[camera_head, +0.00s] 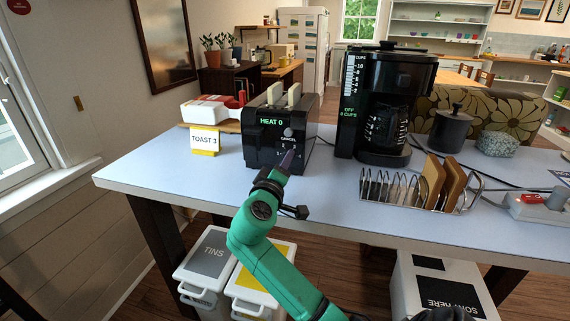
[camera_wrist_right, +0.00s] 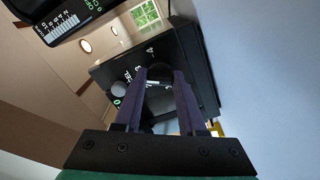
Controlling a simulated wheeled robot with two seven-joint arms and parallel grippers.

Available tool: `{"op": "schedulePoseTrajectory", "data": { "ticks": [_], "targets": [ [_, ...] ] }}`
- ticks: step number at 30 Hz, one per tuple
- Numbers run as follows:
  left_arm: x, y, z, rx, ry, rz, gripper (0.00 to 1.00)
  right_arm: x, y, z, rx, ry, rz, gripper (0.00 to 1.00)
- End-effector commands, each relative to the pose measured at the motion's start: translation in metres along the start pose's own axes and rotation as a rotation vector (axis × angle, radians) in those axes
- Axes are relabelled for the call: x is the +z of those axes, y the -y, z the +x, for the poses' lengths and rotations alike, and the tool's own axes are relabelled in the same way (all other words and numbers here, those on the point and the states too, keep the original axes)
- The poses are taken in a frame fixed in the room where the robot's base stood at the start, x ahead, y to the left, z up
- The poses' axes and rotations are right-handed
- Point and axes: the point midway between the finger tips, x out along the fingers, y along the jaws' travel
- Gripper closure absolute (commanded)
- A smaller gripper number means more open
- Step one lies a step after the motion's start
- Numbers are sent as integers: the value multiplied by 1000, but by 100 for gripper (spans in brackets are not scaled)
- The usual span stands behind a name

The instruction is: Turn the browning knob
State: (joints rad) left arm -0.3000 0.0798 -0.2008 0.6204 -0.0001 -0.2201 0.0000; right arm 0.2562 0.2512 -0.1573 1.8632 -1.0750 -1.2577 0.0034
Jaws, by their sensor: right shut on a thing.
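The black toaster (camera_head: 262,140) stands on the table with two bread slices in its top and a green display reading "HEAT 0". A round grey button (camera_head: 288,132) sits beside the display, and also shows in the wrist view (camera_wrist_right: 119,89). My right gripper (camera_head: 288,157) is at the lower right of the toaster's front and hides that spot in the head view. In the wrist view, its fingers (camera_wrist_right: 161,76) are closed around the dark browning knob (camera_wrist_right: 161,71), with numbers such as 4 printed around it. The knob's pointer is hard to make out. My left gripper is not in view.
A "TOAST 3" card (camera_head: 204,141) stands left of the toaster. A coffee maker (camera_head: 397,75) is to its right, with a wire toast rack (camera_head: 385,190) in front. A power strip (camera_head: 540,208) lies at the right edge. The table's front left is clear.

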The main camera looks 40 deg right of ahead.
Motion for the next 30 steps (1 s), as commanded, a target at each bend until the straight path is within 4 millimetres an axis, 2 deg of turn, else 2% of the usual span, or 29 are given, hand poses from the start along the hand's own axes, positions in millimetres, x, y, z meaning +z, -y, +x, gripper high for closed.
{"op": "schedulePoseTrajectory", "data": {
  "ticks": [1, 2, 3, 4, 13, 17, 20, 27, 30],
  "targets": [
    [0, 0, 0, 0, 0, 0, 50, 0, 1, 0, -2, 0, -1, 100],
    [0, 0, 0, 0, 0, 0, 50, 0, 1, 0, -2, 0, -1, 53],
    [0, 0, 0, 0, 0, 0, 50, 0, 1, 0, -2, 0, -1, 37],
    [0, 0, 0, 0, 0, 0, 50, 0, 1, 0, -1, 0, -1, 30],
    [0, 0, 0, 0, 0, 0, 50, 0, 0, -1, 0, 0, -1, 30],
    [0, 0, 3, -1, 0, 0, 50, 0, 2, -14, -3, -3, -2, 30],
    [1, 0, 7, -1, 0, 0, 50, 0, 3, -37, -4, -3, 2, 30],
    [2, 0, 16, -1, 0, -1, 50, 1, 4, -108, -6, -1, 0, 30],
    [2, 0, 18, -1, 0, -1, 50, 0, 3, -130, -5, -1, 0, 30]
  ]
}}
